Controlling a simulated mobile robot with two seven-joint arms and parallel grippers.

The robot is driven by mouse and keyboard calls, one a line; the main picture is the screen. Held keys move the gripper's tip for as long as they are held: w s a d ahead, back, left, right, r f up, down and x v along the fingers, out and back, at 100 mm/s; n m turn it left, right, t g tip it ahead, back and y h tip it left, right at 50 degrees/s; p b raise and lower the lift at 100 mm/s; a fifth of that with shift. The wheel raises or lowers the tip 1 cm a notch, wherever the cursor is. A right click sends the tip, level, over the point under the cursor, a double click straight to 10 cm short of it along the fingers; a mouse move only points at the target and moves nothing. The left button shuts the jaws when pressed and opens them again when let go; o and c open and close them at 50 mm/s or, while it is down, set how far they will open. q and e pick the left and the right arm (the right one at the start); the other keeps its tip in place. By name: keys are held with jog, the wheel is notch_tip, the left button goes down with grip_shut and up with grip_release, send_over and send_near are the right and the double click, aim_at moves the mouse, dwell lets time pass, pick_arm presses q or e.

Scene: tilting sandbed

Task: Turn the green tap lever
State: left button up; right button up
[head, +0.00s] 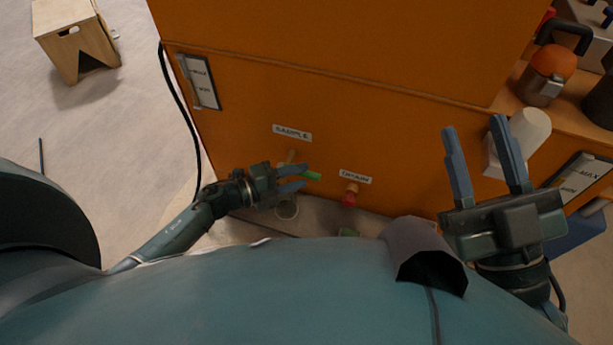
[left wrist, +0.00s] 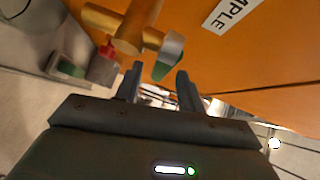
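The green tap lever (head: 313,176) is on the brass sample tap (head: 290,157), under the SAMPLE label on the orange cabinet front. My left gripper (head: 303,177) is open at the lever, its fingers pointing right. In the left wrist view the green lever (left wrist: 168,58) hangs from the brass tap (left wrist: 138,28), and its lower end lies at the gap between the two fingertips (left wrist: 158,74). I cannot tell whether a finger touches it. My right gripper (head: 476,124) is open and empty, well to the right, with its fingers pointing up.
A red-handled tap (head: 349,195) sits right of the green lever, under its own label. A small clear vessel (head: 287,209) stands below the sample tap. A white cylinder (head: 530,130) is beside my right gripper. A wooden stool (head: 75,38) stands on the floor at the upper left.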

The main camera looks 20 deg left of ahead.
pick_arm(q)
jog(key=shift+b+x, duration=0.3)
jog(key=shift+x, duration=1.15)
jog(key=shift+c, duration=0.2)
grip_shut()
